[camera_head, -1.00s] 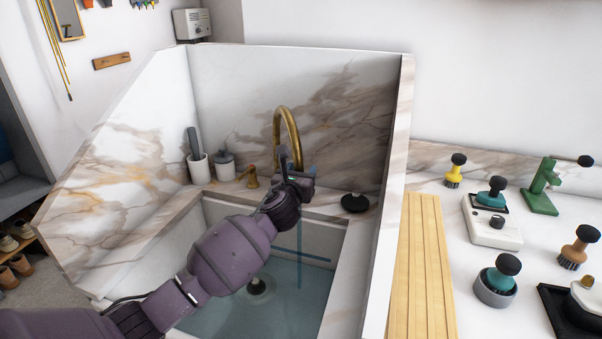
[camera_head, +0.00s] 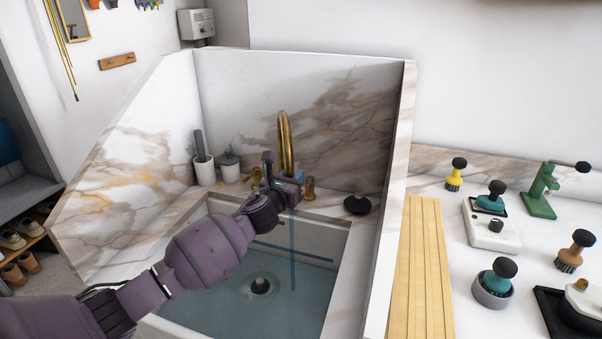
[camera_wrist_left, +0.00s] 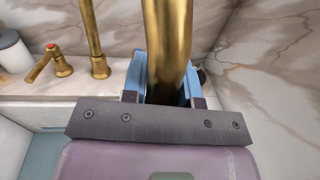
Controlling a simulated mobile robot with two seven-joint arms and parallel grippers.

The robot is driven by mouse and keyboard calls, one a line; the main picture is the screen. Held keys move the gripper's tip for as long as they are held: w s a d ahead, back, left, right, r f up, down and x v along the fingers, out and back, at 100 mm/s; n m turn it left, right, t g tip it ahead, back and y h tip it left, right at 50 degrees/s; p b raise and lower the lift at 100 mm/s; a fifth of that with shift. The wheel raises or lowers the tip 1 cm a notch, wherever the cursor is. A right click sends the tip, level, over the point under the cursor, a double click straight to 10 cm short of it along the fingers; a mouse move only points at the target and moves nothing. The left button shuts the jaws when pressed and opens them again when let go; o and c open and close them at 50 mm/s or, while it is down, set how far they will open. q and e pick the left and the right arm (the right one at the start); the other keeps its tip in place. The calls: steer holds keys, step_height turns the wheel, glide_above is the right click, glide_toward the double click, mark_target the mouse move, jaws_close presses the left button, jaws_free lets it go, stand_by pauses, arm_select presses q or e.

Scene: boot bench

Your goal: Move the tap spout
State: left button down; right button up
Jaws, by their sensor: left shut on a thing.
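The tap spout is a tall gold gooseneck (camera_head: 286,135) at the back of the sink (camera_head: 225,210). My left gripper (camera_head: 287,180) is shut on the spout's lower outer end. In the left wrist view the blue fingers (camera_wrist_left: 165,82) stand on both sides of the thick gold spout (camera_wrist_left: 168,35). A thin blue water stream (camera_head: 293,250) falls below the gripper into the basin. A gold tap handle (camera_head: 252,177) stands to the left of the spout and another gold fitting (camera_head: 309,188) to its right. My right gripper is not in view.
Marble walls (camera_head: 290,80) close in the sink at the back and sides. A white cup (camera_head: 204,170) and grey jar (camera_head: 229,166) stand at the back left, a black plunger-like disc (camera_head: 357,204) at the back right. Several brushes stand on the right counter.

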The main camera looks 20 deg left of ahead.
arm_select(q)
steer(key=s+a+m+h+p, duration=0.1)
steer(key=s+a+h, duration=0.1)
steer(key=a, duration=0.8)
steer(key=shift+s, duration=0.7)
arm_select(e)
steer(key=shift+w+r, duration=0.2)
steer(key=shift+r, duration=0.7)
arm_select(q)
steer(key=c, duration=0.9)
jaws_free()
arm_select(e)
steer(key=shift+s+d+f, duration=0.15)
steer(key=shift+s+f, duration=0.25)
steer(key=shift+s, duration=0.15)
arm_select(q)
steer(key=shift+s, duration=0.1)
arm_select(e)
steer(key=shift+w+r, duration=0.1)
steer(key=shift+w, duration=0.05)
